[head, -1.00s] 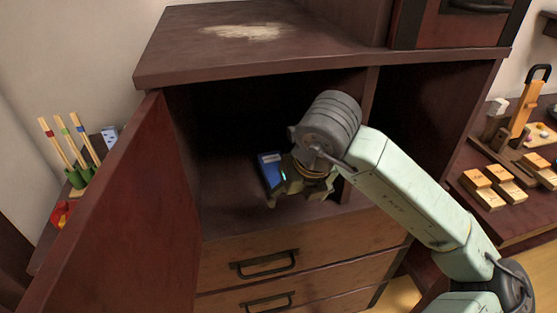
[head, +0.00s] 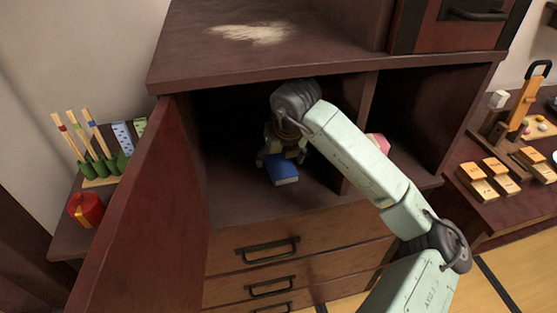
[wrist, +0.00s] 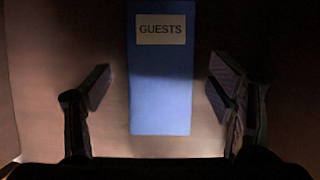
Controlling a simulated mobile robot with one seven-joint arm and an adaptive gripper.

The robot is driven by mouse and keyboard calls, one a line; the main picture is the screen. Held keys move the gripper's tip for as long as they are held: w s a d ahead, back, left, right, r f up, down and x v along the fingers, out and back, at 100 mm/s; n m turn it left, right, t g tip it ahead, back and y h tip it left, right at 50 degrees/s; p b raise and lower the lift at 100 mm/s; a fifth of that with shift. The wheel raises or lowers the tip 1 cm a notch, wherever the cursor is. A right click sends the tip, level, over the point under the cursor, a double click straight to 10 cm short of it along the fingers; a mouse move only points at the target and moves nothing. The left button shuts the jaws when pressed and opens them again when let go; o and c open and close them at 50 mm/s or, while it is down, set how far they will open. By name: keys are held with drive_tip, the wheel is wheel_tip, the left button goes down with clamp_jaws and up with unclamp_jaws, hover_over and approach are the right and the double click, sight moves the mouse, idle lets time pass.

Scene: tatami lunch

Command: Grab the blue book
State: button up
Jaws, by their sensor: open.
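The blue book (head: 283,171) lies on the floor of the open left compartment of the dark wooden cabinet, partly hidden by my gripper in the head view. In the wrist view the blue book (wrist: 160,90) shows a pale label reading "GUESTS" near its far end. My gripper (head: 283,158) is inside the compartment above the book. In the wrist view my gripper (wrist: 158,88) is open, with one finger on each side of the book and a gap to both edges. I cannot tell the exact height between fingers and book.
The open cabinet door (head: 140,215) stands to the left and the divider (head: 362,110) to the right. Drawers (head: 262,245) lie below. A pink item (head: 378,143) is in the right compartment. Wooden blocks (head: 495,175) are on the right shelf, a red canister (head: 86,208) at left.

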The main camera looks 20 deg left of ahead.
drive_tip(key=shift+w+f, duration=0.1)
drive_tip(key=shift+f, duration=0.15)
drive_tip(key=shift+c, duration=0.2)
drive_tip(key=c, duration=1.3)
drive_tip(key=shift+r, duration=0.1)
